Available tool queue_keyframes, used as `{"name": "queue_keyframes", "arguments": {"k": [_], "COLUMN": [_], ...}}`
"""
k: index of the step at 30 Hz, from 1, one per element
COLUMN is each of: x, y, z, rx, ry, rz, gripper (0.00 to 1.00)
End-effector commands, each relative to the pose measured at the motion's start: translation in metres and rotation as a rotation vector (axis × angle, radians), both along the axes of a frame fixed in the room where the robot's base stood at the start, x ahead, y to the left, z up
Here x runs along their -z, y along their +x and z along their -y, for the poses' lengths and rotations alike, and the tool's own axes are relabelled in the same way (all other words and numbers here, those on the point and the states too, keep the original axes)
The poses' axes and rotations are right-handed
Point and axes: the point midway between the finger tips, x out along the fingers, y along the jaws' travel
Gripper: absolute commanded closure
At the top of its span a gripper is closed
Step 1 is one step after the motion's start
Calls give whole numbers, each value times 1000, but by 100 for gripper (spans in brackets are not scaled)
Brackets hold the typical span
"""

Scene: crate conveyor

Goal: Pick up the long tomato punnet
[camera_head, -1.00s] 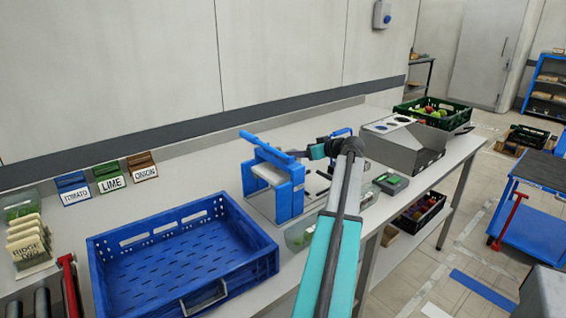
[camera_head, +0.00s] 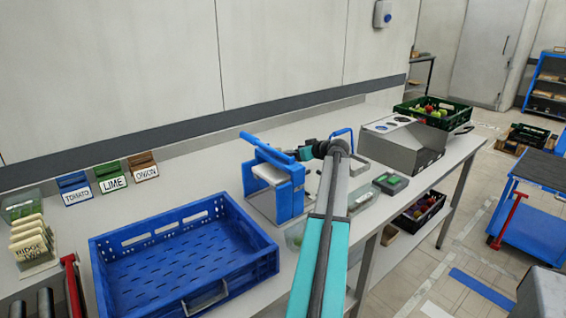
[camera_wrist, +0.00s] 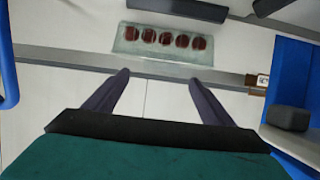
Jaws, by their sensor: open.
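The long tomato punnet (camera_wrist: 130,46) shows in the wrist view, a clear tray with several dark red tomatoes in a row. It lies crosswise at the top of that view, ahead of my fingertips and apart from them. My gripper (camera_wrist: 158,78) is open, with two dark fingers spread and nothing between them. In the head view my arm runs over the bench and my fingers cannot be made out. A clear punnet (camera_head: 293,236) is partly visible there by the bench's front edge; I cannot tell whether it is the same one.
A blue press-like frame (camera_head: 291,199) stands close left of my arm. An empty blue crate (camera_head: 100,268) fills the bench's front left. A grey machine (camera_head: 425,150), a small dark scale-like device (camera_head: 391,181) and a green produce crate (camera_head: 457,121) are to the right.

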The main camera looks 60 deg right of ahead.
Motion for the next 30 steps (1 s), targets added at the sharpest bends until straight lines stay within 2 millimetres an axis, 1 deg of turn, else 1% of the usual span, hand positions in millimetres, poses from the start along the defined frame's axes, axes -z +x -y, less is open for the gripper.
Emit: {"name": "queue_keyframes", "arguments": {"k": [6,11,29,30], "x": [11,16,17,17], "y": [24,34,35,35], "z": [5,9,9,9], "rx": [-1,0,1,1], "ry": [2,0,1,1], "rz": [0,0,0,0], "gripper": [23,23,23,30]}}
